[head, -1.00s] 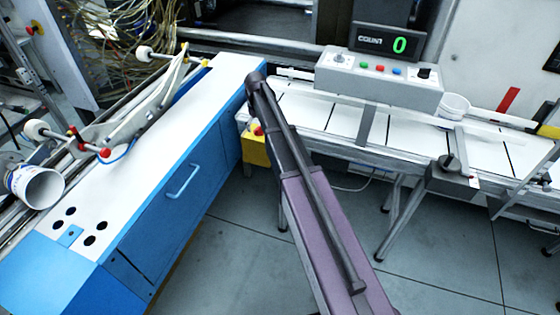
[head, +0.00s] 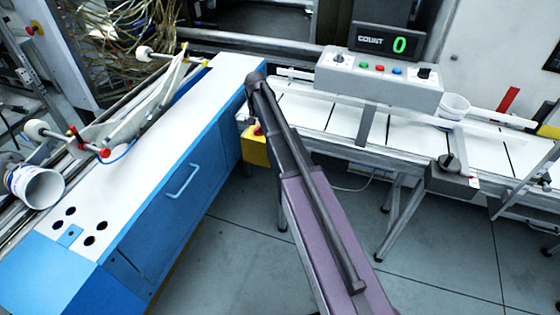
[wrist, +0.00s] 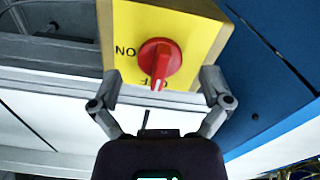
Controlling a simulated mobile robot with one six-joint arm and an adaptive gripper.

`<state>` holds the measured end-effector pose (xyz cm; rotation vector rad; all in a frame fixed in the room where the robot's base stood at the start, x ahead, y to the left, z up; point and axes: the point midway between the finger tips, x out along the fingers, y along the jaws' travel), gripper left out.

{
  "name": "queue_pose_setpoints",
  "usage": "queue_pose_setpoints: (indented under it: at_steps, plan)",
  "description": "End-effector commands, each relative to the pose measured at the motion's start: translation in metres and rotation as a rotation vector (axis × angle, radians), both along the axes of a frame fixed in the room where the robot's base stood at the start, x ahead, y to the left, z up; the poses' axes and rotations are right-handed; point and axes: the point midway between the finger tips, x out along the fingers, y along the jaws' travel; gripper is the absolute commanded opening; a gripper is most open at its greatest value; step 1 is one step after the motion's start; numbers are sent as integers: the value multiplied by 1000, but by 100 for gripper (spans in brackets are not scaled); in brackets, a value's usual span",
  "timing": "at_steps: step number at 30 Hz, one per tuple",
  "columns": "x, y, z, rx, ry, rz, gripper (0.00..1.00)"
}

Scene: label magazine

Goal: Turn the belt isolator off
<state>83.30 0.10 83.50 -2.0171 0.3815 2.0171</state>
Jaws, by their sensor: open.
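The belt isolator is a yellow box (wrist: 190,25) with a red rotary knob (wrist: 160,60), seen close up in the wrist view. ON is printed at the knob's left and OFF below it, both upside down. The knob's ridge runs up and down in the picture, its white-marked lower end over the OFF label. My gripper (wrist: 159,82) is open, its fingers apart on either side of the knob and not visibly touching it. In the head view the yellow box (head: 256,152) is low behind my arm, which partly covers it; my gripper is hidden there.
A blue cabinet (head: 180,215) with a white top stands left of the box. A conveyor (head: 340,122) runs off to the right, with a grey button panel (head: 380,80) and a count display (head: 388,43) reading 0 above it. A white cup (head: 454,106) is near its right part.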

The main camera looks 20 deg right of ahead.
Motion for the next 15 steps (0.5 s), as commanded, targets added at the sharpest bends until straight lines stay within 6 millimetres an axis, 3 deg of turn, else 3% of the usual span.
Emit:
queue_pose_setpoints:
  at_steps: [11,15]
  plan:
    - [0,0,0,0,0,-255,97]
    - [0,0,17,0,0,-258,97]
